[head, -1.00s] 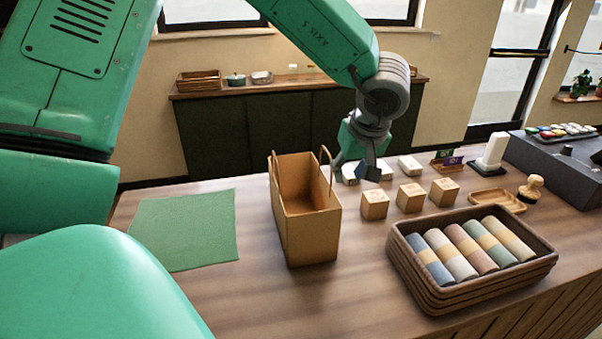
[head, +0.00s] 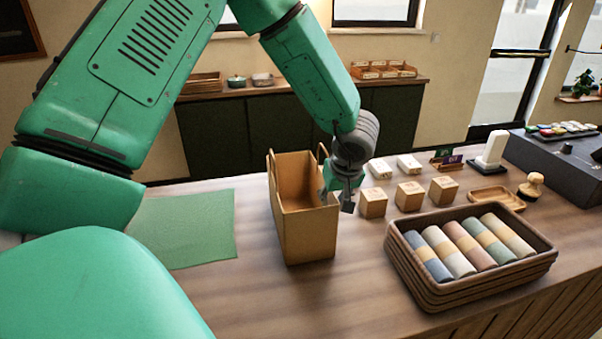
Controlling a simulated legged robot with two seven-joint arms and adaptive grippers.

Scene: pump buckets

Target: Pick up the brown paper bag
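The brown paper bag (head: 306,237) stands upright and open-topped on the wooden counter, in the middle of the head view. One handle rises at its left side; the right handle is partly hidden by my gripper. My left gripper (head: 338,199) points down at the bag's upper right edge. One finger appears on the bag's opening side of that edge and the other, dark-tipped, just outside it. The fingers look apart; whether they touch the bag is unclear. My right gripper is not in view.
Small wooden blocks (head: 410,195) stand right of the gripper. A stacked brown basket (head: 430,297) with rolled cloths is at the front right. A green mat (head: 187,229) lies flat to the left. Bare counter lies in front of the bag.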

